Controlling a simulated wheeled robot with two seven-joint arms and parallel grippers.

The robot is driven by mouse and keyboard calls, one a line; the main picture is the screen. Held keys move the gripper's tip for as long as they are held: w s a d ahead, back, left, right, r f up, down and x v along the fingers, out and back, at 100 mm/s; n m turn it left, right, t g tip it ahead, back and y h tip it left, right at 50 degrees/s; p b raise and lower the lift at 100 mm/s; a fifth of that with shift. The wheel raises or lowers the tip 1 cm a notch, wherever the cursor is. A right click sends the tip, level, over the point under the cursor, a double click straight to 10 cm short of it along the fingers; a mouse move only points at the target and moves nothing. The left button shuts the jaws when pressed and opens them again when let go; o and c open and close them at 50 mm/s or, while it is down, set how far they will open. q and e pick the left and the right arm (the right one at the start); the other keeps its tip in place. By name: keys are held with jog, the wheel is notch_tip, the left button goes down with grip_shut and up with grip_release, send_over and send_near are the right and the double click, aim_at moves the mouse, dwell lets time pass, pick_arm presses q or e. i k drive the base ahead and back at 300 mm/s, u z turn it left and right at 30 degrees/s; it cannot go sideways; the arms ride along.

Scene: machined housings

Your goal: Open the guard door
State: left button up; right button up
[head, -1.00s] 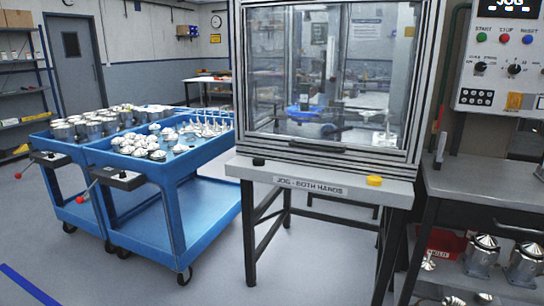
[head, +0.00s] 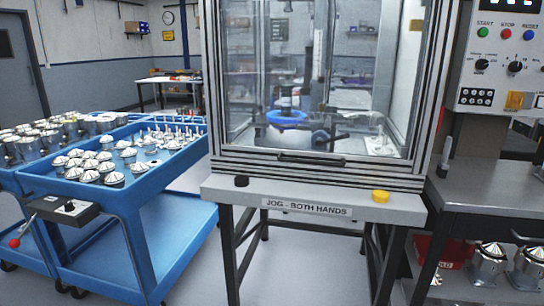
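The guard door (head: 300,100) is a clear panel in a metal frame on the front of the machine enclosure. It appears closed, with its lower edge down at the sill. A dark handle bar (head: 312,158) runs along the door's bottom rail. Behind the panel I see a blue round part (head: 287,118) and dark fixture pieces. Neither of my grippers shows in the head view.
A grey ledge labelled "JOG - BOTH HANDS" (head: 300,208) juts out below the door, with a black button (head: 241,181) and a yellow button (head: 380,196). Blue carts (head: 150,245) with metal parts stand left. A control panel (head: 505,60) and bench (head: 490,185) are right. Floor shows in front.

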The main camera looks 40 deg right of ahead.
aim_at(308, 156)
jog(key=z, duration=0.45)
jog(key=i, duration=0.85)
jog(key=z, duration=0.7)
